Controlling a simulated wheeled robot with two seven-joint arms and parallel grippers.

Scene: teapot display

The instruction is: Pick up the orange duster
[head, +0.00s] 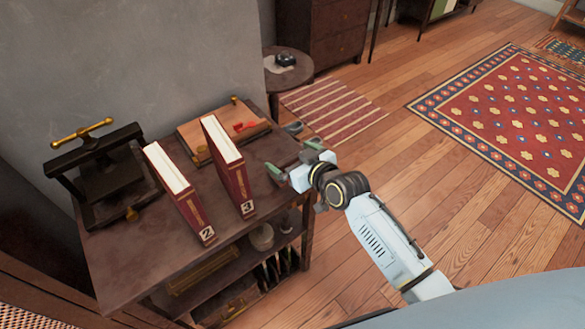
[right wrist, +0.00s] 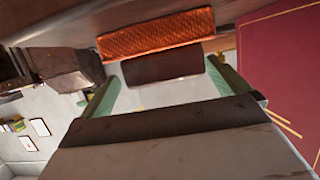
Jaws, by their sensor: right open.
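The orange duster shows in the right wrist view, with a textured orange strip (right wrist: 155,33) along a dark brown block (right wrist: 162,66). I cannot make it out in the head view. My right gripper (head: 293,160) is open at the right edge of the dark table (head: 140,255). In the right wrist view its green fingers (right wrist: 165,78) stand on either side of the brown block, near its two ends. I cannot tell whether the block is between the fingertips or just beyond them. My left gripper is not in view.
Two upright red books, marked 2 (head: 184,200) and 3 (head: 231,170), stand left of my right gripper. A black press (head: 100,175) stands at the table's left. A wooden board (head: 195,135) lies behind the books. Open floor (head: 420,180) lies to the right.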

